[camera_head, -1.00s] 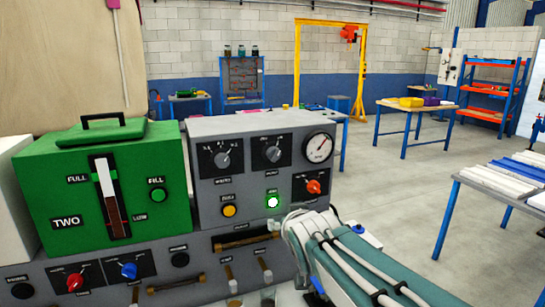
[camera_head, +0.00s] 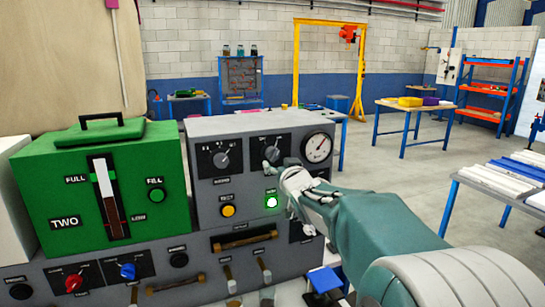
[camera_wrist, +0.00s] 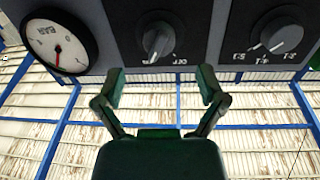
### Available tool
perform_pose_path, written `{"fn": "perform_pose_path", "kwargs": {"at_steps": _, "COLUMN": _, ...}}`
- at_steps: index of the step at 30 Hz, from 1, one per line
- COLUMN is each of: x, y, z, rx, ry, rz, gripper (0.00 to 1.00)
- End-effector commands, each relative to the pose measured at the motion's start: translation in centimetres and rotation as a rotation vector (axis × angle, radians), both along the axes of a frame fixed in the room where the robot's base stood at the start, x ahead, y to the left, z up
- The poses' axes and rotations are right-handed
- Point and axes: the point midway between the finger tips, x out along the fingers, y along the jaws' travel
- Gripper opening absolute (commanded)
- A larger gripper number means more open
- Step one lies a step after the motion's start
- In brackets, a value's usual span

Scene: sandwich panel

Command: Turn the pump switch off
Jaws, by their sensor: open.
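The grey control box (camera_head: 203,198) carries two grey rotary knobs in its upper row. The right-hand knob (camera_head: 271,150), beside the gauge, is partly covered by my gripper (camera_head: 279,161) in the head view; I take it for the pump switch, but its label is too small to read there. In the wrist view this knob (camera_wrist: 158,40) sits ahead, roughly between the fingers, with "OFF"-like lettering near its edge. My gripper (camera_wrist: 162,77) is open and empty, its fingertips apart and just short of the knob, with no contact visible.
A round pressure gauge (camera_head: 317,147) is beside the knob, and another grey knob (camera_head: 221,160) is to its left. A yellow button (camera_head: 228,211) and a lit green button (camera_head: 272,202) lie below. A green tank (camera_head: 65,180) stands to the left.

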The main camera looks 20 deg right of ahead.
Motion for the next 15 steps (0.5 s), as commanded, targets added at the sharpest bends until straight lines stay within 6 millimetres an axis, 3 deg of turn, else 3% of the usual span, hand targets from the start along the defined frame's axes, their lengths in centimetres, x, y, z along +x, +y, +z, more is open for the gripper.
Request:
{"fn": "perform_pose_path", "kwargs": {"at_steps": 9, "x": 5.0, "y": -0.4, "z": -0.1, "rx": -0.001, "ry": 0.001, "rz": 0.000, "gripper": 0.90}}
{"fn": "perform_pose_path", "kwargs": {"at_steps": 15, "x": 6.2, "y": -0.5, "z": 0.0, "rx": 0.000, "ry": 0.001, "rz": -0.001, "gripper": 0.90}}
